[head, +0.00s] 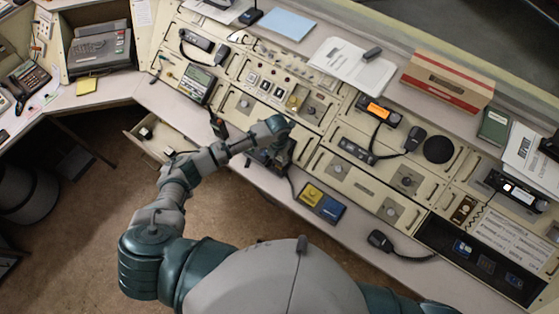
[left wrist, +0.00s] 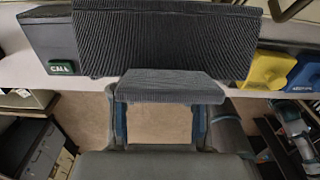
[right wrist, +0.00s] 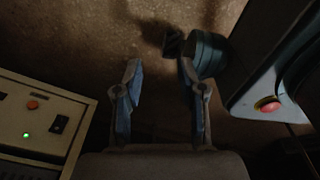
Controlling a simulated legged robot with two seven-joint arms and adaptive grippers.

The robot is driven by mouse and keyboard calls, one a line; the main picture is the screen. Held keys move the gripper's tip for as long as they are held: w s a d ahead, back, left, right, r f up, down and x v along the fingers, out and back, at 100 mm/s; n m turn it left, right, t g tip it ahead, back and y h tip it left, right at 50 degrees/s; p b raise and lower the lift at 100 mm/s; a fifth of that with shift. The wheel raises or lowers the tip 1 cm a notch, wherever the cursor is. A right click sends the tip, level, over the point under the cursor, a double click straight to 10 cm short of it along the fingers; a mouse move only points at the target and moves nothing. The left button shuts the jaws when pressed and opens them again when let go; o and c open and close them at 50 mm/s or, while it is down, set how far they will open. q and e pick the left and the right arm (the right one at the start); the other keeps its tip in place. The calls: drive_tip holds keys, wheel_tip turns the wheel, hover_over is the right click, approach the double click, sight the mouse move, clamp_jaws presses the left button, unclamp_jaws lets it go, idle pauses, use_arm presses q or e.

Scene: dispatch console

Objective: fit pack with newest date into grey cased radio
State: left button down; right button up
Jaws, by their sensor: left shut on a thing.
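My left gripper (head: 277,145) is over the console's front ledge. In the left wrist view its fingers (left wrist: 160,112) are shut on a dark grey ribbed block (left wrist: 170,88). Behind that is a larger dark ribbed surface (left wrist: 165,40); I cannot tell whether the two are one thing. A dark case with a green CALL button (left wrist: 61,67) is beside it. A yellow pack (head: 311,194) and a blue pack (head: 330,208) lie on the ledge to the right; no dates are readable. I cannot tell which thing is the grey cased radio. My right gripper (right wrist: 160,80) is open and empty above the floor.
An open drawer (head: 150,140) with small dark items is left of my left arm. A dark handheld device (head: 217,125) stands nearby. A hand microphone (head: 380,241) with a cord lies on the ledge to the right. A beige box (right wrist: 38,125) is left of my right gripper.

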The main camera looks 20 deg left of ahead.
sight(279, 159)
use_arm(q)
drive_tip(key=f, duration=0.1)
drive_tip(key=a+f, duration=0.1)
drive_tip(key=f, duration=0.1)
drive_tip(key=shift+s, duration=0.15)
drive_tip(key=shift+d+f, duration=0.15)
drive_tip(key=shift+f, duration=0.05)
drive_tip(key=c, duration=0.9)
unclamp_jaws()
drive_tip(key=shift+s+d+f, duration=0.1)
drive_tip(key=shift+s+d, duration=0.15)
drive_tip(key=shift+d, duration=0.15)
drive_tip(key=shift+c, duration=0.2)
drive_tip(key=shift+o, duration=0.5)
drive_tip(key=shift+d+f, duration=0.1)
drive_tip(key=shift+w, duration=0.15)
drive_tip(key=shift+w+r, duration=0.1)
drive_tip(key=shift+r, duration=0.25)
drive_tip(key=r, duration=0.7)
drive_tip(key=shift+w+a, duration=0.15)
drive_tip(key=shift+a, duration=0.2)
wheel_tip(279, 159, up, 4)
drive_tip(key=shift+d, duration=0.15)
drive_tip(key=shift+r, duration=0.35)
use_arm(e)
drive_tip(key=shift+s+a, duration=0.6)
drive_tip(key=shift+s, duration=0.05)
